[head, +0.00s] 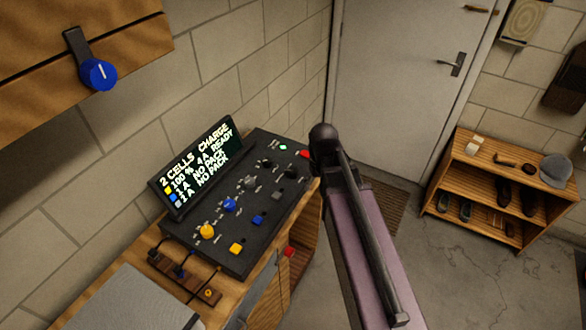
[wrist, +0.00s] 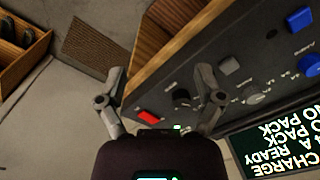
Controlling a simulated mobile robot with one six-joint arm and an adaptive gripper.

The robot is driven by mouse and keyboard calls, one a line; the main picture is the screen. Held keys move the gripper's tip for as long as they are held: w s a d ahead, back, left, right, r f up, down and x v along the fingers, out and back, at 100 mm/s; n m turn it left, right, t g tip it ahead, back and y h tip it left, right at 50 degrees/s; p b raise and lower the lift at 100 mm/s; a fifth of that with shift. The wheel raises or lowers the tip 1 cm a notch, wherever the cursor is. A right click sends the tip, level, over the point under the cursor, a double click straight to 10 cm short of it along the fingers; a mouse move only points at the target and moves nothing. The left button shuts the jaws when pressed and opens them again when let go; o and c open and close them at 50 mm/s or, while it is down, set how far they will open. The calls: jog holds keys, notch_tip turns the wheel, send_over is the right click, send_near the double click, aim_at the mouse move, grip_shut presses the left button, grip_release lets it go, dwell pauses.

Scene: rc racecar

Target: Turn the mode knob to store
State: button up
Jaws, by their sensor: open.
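The dark control panel (head: 190,250) lies on a wooden bench below a tilted display (head: 200,163) that reads "2 CELLS CHARGE". A black knob (head: 264,169) sits near the panel's far end, before a green light. It also shows in the wrist view (wrist: 182,97); its label is too small to read, so I cannot tell surely that it is the mode knob. My gripper (wrist: 160,76) is open and empty, its fingers spread over the panel's end, with the black knob and a red switch (wrist: 148,117) between them in the picture. My arm hides the gripper in the head view.
A blue knob (head: 229,205), yellow knob (head: 207,231), grey knob (head: 249,182) and several coloured buttons crowd the panel. A shelf (head: 490,172) stands right, beyond open floor.

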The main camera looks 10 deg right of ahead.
aim_at(293, 171)
jog(key=w+a+r+n+p, duration=0.2)
jog(key=w+a, duration=0.1)
jog(key=w, duration=0.4)
jog(key=w+a+r+n+p, duration=0.2)
jog(key=w+a, duration=0.1)
jog(key=w, duration=0.5)
jog(key=shift+r+n, duration=0.3)
jog(key=shift+a+f, duration=0.1)
jog(key=shift+f, duration=0.05)
notch_tip(293, 171, down, 14)
jog(key=b, duration=1.3)
jog(key=shift+r+b, duration=0.25)
jog(key=shift+b, duration=0.15)
jog(key=c, duration=1.1)
